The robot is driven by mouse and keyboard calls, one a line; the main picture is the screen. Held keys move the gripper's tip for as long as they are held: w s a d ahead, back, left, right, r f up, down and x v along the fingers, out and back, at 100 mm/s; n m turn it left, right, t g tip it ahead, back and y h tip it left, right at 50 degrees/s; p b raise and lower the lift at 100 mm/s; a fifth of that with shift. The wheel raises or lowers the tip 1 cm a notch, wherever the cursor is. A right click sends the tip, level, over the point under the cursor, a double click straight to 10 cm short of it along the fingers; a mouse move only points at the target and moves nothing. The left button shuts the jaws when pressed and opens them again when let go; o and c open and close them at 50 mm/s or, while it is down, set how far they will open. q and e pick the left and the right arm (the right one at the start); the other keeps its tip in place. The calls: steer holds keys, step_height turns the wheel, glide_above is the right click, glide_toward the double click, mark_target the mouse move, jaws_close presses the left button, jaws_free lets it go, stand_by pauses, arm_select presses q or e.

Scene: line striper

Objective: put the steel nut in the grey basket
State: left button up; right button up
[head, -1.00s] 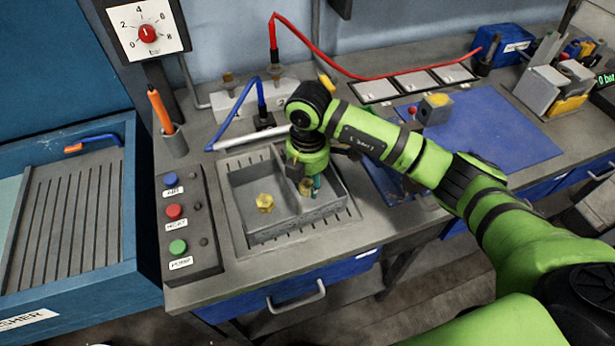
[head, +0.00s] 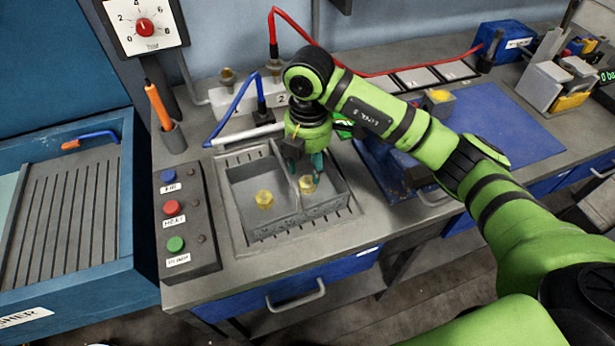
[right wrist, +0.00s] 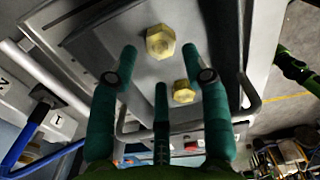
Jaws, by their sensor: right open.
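The grey basket (head: 277,229) is a two-compartment tray set in the bench top. A brass-yellow hex piece (head: 264,199) lies in its left compartment, and another brass-yellow hex piece (head: 306,184) is in the right compartment. Both hex pieces show in the right wrist view, one larger (right wrist: 160,42) and one smaller (right wrist: 183,91). I cannot pick out a steel-coloured nut. My right gripper (head: 305,168) is open, pointing down just above the right compartment. Its teal fingers (right wrist: 167,75) are spread with nothing gripped between them. My left gripper is out of view.
A button box (head: 187,225) stands left of the basket. Behind are a blue hose (head: 233,112) and a white block with fittings (head: 250,95). A drawer handle (head: 297,298) sticks out in front.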

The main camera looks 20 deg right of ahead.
mark_target(308, 182)
step_height(308, 182, up, 7)
steer(key=shift+r+b, duration=0.15)
steer(key=shift+b, duration=0.2)
